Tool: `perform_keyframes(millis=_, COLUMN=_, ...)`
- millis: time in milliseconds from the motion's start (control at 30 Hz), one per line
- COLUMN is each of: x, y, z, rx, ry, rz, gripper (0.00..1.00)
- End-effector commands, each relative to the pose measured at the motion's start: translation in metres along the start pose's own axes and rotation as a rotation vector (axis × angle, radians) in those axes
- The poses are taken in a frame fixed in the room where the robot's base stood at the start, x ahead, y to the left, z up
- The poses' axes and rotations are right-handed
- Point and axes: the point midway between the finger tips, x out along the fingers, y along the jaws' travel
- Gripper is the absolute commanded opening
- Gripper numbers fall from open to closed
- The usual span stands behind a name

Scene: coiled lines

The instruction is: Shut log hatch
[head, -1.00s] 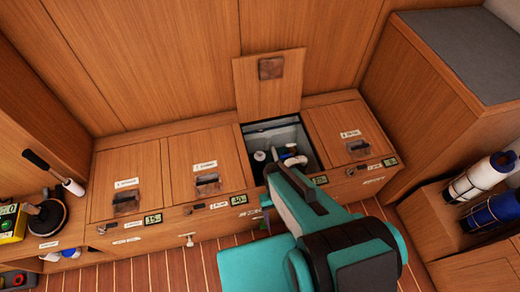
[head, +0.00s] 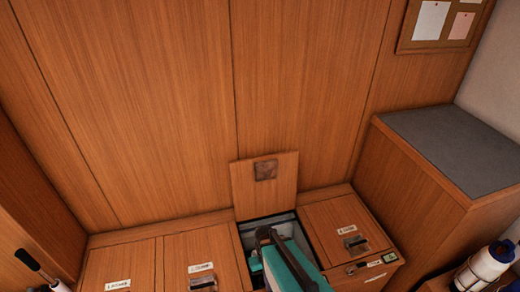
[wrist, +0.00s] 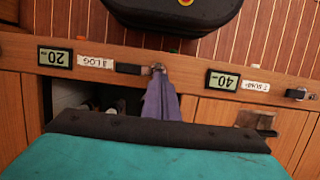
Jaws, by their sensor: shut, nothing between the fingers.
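The log hatch lid (head: 265,185), a wooden panel with a square recessed pull, stands raised against the back wall in the head view. Below it the dark log locker opening (head: 246,226) is uncovered. My gripper (head: 266,234) is low over this opening, in front of the lid and apart from it, and my teal arm hides much of the opening. In the wrist view, which is upside down, my gripper (wrist: 160,130) is a dark bar across the teal body, shut and empty. The LOG label (wrist: 95,63) is on the locker front.
Closed hatches (head: 201,262) lie to the left and another closed hatch (head: 346,232) lies to the right. A purple cloth (wrist: 160,98) hangs at the front edge. A grey-topped cabinet (head: 450,150) stands at right. The wall above the lid is clear.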

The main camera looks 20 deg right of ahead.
Motion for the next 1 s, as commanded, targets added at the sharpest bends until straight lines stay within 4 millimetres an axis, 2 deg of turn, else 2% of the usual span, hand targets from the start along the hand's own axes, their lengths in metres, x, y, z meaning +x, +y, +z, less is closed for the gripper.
perform_keyframes(millis=33, x=-0.01, y=0.001, z=-0.014, rx=0.001, ry=0.014, rz=-0.001, gripper=0.0)
perform_keyframes(millis=267, x=-0.061, y=0.008, z=-0.071, rx=0.002, ry=0.083, rz=-0.007, gripper=0.0)
perform_keyframes(millis=467, x=-0.118, y=0.018, z=-0.124, rx=0.002, ry=0.15, rz=-0.011, gripper=0.0)
perform_keyframes(millis=767, x=-0.216, y=0.035, z=-0.194, rx=0.004, ry=0.25, rz=-0.012, gripper=0.0)
perform_keyframes(millis=1000, x=-0.305, y=0.051, z=-0.241, rx=0.004, ry=0.33, rz=-0.01, gripper=0.0)
